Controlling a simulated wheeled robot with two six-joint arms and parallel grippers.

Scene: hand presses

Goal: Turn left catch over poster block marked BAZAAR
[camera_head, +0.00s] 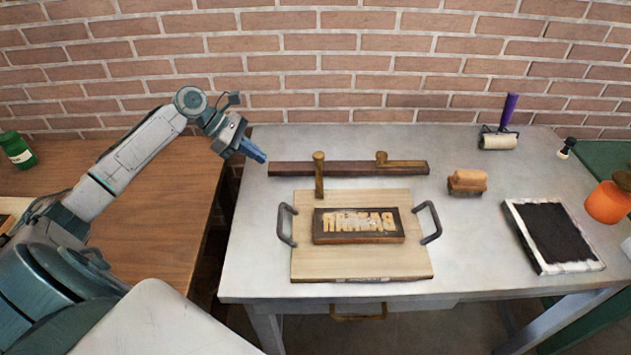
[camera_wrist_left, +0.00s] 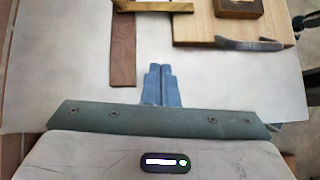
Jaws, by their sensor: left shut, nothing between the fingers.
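The poster block (camera_head: 358,226) shows raised letters reading as BAZAAR upside down and sits on a wooden board (camera_head: 310,267) with two grey handles. A dark wooden rail (camera_head: 290,168) lies behind the board. The brass left catch (camera_head: 319,178) points from the rail forward over the board's back edge, its tip near the block. The brass right catch (camera_head: 405,163) lies along the rail, pointing right. My left gripper (camera_head: 262,158) is shut and empty, above the table left of the rail's end. In the left wrist view its fingers (camera_wrist_left: 160,70) are together, apart from the left catch (camera_wrist_left: 150,6).
A brown table (camera_head: 150,220) stands at left beyond a gap. The grey table's front left is clear.

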